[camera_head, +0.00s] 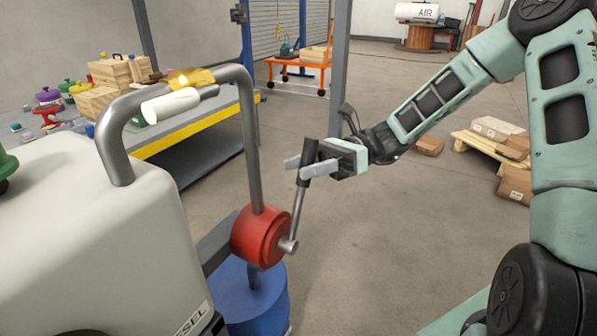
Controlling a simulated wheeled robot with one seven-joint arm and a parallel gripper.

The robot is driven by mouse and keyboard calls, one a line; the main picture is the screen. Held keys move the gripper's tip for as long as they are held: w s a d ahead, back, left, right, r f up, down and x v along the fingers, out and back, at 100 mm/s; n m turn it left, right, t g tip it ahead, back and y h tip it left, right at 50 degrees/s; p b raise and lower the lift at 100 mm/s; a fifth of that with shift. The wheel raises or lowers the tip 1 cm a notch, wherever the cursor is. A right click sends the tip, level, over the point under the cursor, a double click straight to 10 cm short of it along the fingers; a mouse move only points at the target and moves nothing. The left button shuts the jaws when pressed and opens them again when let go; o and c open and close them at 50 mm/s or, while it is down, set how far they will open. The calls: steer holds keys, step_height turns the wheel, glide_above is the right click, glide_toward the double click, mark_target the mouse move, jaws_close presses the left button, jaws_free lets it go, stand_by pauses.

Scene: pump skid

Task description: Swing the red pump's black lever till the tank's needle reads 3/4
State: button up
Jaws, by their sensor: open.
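The red pump (262,236) stands over a blue drum (250,295), with a grey pipe rising from it. Its lever is a steel rod with a black grip (309,160), and it stands nearly upright, leaning slightly right. My gripper (300,165) is open at the black grip, coming in from the right. Its pale fingers reach to the grip's level; I cannot tell whether they touch it. The white tank (95,225) fills the lower left and bears part of a dark label. No gauge needle can be made out in this view.
The bent grey pipe (250,140) rises between the tank and the pump. A brass and white nozzle (180,95) is at its upper bend. A workbench (195,125) with wooden boxes stands behind. A pallet with cartons (490,145) lies at right. The floor between is clear.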

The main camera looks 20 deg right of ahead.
steer(key=shift+a, duration=0.8)
jaws_close()
